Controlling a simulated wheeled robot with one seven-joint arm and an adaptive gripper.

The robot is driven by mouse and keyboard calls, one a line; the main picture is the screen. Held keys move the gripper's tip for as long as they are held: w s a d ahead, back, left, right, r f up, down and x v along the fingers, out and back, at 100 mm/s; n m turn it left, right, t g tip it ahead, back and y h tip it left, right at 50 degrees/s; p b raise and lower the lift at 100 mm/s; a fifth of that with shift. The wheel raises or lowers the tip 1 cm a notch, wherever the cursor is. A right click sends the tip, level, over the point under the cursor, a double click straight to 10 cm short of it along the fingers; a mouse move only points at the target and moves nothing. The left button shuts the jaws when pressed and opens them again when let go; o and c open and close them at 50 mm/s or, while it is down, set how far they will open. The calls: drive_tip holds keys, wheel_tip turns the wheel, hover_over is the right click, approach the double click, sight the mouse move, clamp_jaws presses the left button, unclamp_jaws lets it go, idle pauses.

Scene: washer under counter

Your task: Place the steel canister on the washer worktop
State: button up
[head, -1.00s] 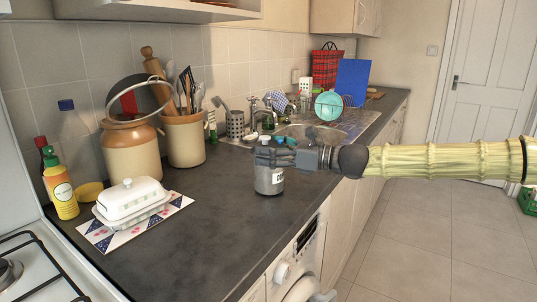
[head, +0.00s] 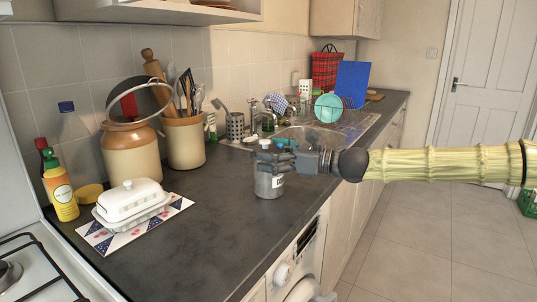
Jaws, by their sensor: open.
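The steel canister (head: 269,185) is a small grey cylinder with a white label. It stands upright on the dark washer worktop (head: 215,222), near the front edge above the washer (head: 307,262). My gripper (head: 268,157) is at the canister's top, reaching in from the right with its fingers open. The fingers hide part of the canister's lid. Whether they touch the canister cannot be told.
A white butter dish (head: 128,202) on a patterned mat stands to the left. A brown crock (head: 132,155) and a utensil pot (head: 184,142) stand behind. The sink (head: 308,135) lies beyond. Bare worktop surrounds the canister's front and left.

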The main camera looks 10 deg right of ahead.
drive_tip(key=p+v, duration=0.2)
drive_tip(key=v, duration=1)
drive_tip(key=shift+p, duration=0.3)
drive_tip(key=shift+w, duration=0.1)
